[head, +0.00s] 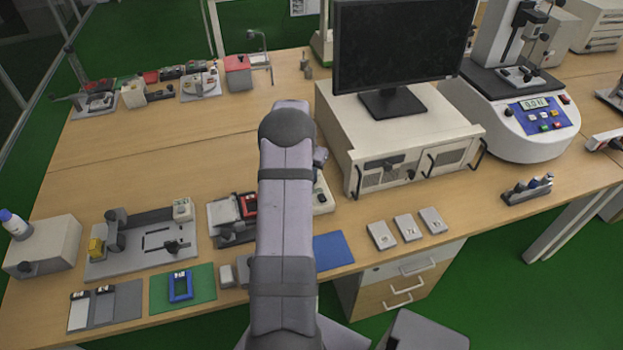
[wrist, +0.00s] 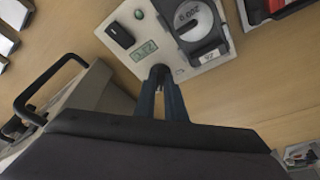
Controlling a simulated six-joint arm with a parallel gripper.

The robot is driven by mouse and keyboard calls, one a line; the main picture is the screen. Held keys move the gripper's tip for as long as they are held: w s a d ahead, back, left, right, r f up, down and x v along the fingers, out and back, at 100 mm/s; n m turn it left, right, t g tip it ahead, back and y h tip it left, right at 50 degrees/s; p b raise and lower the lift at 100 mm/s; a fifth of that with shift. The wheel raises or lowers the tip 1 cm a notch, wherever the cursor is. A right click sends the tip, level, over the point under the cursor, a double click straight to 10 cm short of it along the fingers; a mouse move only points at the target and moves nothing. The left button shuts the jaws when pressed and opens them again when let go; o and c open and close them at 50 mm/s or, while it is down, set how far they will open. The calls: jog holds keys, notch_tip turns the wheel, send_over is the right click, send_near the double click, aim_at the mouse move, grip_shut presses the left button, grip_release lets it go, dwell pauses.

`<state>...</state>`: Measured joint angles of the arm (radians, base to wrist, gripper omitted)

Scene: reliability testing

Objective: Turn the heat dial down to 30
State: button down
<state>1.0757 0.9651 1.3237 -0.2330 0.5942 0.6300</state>
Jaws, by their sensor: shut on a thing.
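The white unit (wrist: 205,62) lies under my gripper in the wrist view, with a small grey-green display (wrist: 145,50) whose digits are too small to read surely. My gripper (wrist: 161,76) is shut at the unit's edge, just below the display, on a small dark knob that appears to be the heat dial. The fingers hide most of it, and its setting cannot be read. In the head view only the unit's right edge (head: 323,197) shows beside my arm, and the gripper is hidden.
A black switch (wrist: 119,35) and a dark holder with a round grey piece (wrist: 190,20) sit on the unit near the fingers. A large beige cabinet (head: 410,145) with a monitor (head: 400,42) stands close on the right. Three small grey boxes (head: 408,228) lie in front of it.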

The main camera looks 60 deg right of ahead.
jog(key=shift+w+m+g+b, duration=0.2)
jog(key=shift+m+g+b, duration=0.3)
jog(key=shift+m+b, duration=1.15)
jog(key=c, duration=2)
grip_release()
jog(key=shift+r+p, duration=1.4)
jog(key=shift+r, duration=0.85)
